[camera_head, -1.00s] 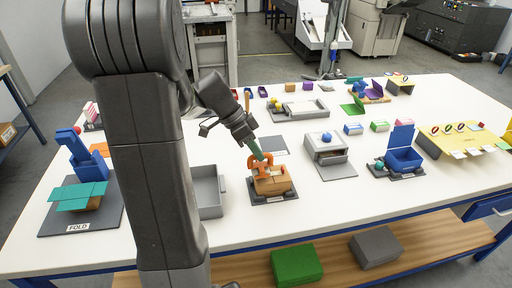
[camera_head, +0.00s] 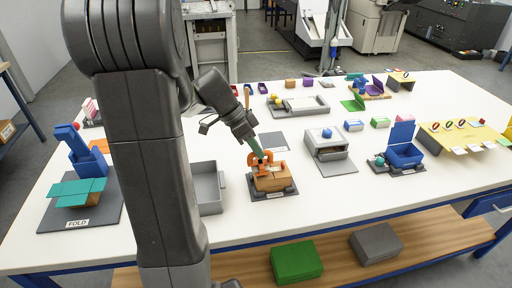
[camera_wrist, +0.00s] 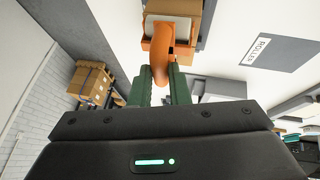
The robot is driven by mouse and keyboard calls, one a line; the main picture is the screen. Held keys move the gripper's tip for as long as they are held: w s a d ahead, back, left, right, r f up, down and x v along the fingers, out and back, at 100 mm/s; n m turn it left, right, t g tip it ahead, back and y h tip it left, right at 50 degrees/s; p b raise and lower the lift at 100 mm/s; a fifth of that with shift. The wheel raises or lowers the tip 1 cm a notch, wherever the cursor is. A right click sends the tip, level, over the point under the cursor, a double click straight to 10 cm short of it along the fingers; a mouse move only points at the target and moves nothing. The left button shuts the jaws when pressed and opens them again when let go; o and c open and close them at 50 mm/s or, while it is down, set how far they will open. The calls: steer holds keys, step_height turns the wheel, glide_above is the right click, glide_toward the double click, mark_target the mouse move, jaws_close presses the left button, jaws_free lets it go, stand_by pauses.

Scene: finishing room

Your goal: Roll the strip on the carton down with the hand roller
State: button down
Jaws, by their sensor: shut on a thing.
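The brown carton (camera_head: 272,183) stands on a dark pad on the white table. My gripper (camera_head: 256,148) is above it, its green fingers shut on the orange hand roller (camera_head: 263,159). The roller is at the carton's top; I cannot tell whether it presses on it. In the wrist view the roller's orange handle (camera_wrist: 160,62) sits between the two green fingers, with the carton (camera_wrist: 205,18) beyond it. The strip is too small and too covered by the roller to make out clearly.
A grey open bin (camera_head: 208,188) stands just left of the carton. A grey flat mat (camera_head: 274,143) lies behind it, and a grey box with a blue knob (camera_head: 328,150) stands to the right. The table in front of the carton is clear.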

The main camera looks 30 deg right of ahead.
steer(key=shift+f, duration=0.25)
